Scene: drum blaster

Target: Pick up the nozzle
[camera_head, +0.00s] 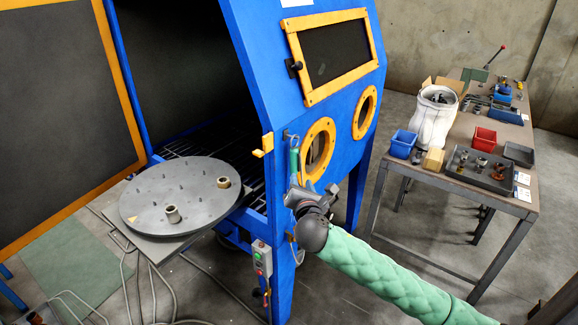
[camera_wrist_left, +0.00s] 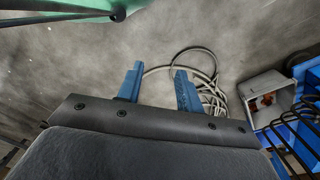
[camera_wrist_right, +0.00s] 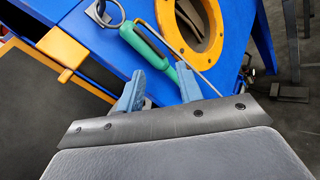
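A green-handled tool (camera_head: 294,160) with a thin metal rod hangs on the blue cabinet's front, left of a round orange-rimmed port. It also shows in the right wrist view (camera_wrist_right: 143,46), slanting just beyond my fingers. I cannot tell whether it is the nozzle. My right gripper (camera_wrist_right: 160,80) is open, close to this tool and the cabinet; contact is unclear. In the head view the right gripper (camera_head: 299,184) is below the tool. My left gripper (camera_wrist_left: 158,78) is open and empty above the floor, outside the head view. Small metal fittings (camera_head: 172,213) stand on the round turntable (camera_head: 150,190).
The blue cabinet (camera_head: 285,95) has its door open at the left. A control box (camera_head: 262,258) is on its front. A workbench (camera_head: 480,135) at the right holds a white bag, bins and a tray of parts. Hoses (camera_wrist_left: 205,65) lie on the floor.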

